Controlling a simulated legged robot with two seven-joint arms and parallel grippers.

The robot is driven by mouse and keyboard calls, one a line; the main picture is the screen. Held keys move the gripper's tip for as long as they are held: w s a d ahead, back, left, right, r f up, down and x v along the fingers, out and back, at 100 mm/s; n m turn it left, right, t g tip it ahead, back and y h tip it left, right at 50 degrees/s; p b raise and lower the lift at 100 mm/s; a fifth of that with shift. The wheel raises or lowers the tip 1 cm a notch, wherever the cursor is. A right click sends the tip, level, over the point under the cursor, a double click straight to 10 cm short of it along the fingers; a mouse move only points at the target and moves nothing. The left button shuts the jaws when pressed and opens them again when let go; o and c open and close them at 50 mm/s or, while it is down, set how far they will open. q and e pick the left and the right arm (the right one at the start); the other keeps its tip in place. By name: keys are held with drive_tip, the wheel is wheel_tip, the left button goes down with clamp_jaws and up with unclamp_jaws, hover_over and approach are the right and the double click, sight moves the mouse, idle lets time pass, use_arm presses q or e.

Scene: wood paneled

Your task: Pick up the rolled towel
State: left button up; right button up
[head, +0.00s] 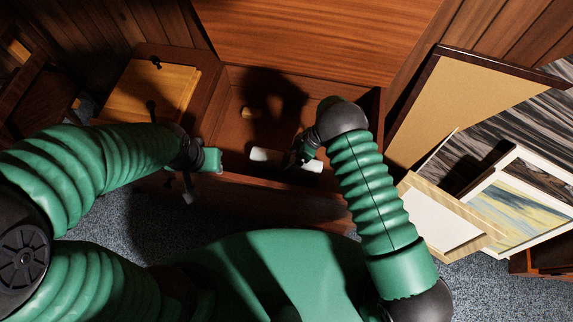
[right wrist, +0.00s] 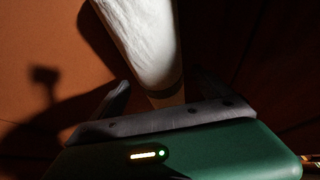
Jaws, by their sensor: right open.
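The rolled towel (head: 266,155) is a white roll lying in the open wooden drawer (head: 226,130). My right gripper (head: 303,152) is down over its right part and hides some of it. In the right wrist view the towel (right wrist: 146,42) runs from the top edge down to the gap between the two dark fingers of my right gripper (right wrist: 162,88). The fingers are apart, one on each side of the towel, and do not appear clamped on it. My left gripper (head: 208,160) is near the drawer's front left corner, and its fingers are not clear.
A light wooden board (head: 150,88) is at the left. A corkboard (head: 455,95) and framed pictures (head: 520,215) lean at the right. Blue-grey carpet (head: 120,225) lies in front.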

drive_tip(key=shift+x, duration=0.9)
drive_tip(key=shift+a+r, duration=0.1)
drive_tip(key=shift+a, duration=0.05)
drive_tip(key=shift+r, duration=0.1)
drive_tip(key=c, duration=1.7)
